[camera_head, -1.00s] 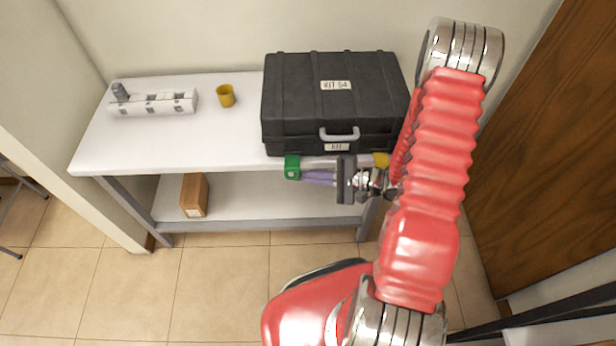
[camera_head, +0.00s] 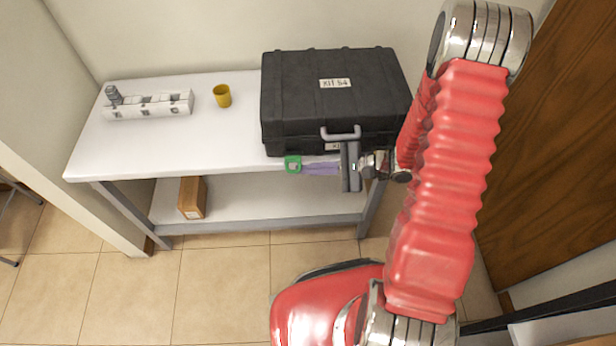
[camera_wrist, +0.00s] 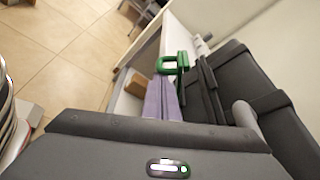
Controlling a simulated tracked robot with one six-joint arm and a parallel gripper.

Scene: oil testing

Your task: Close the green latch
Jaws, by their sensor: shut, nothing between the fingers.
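The black case (camera_head: 335,98) stands closed at the right end of the table, its grey handle (camera_head: 341,133) on the front. The green latch (camera_head: 293,164) is at the left of the case's front edge. In the wrist view the latch (camera_wrist: 172,65) is a green loop standing out from the case front. My gripper (camera_head: 305,168) has its purple fingers together, with the tips right by the latch's right side. In the wrist view the fingertips (camera_wrist: 164,82) are just below the loop; I cannot tell whether they touch it.
A yellow cup (camera_head: 222,96) and a white rack (camera_head: 148,105) stand on the white table (camera_head: 180,152), left of the case. A brown box (camera_head: 192,197) sits on the lower shelf. A wooden door (camera_head: 555,165) is at the right. The floor in front is clear.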

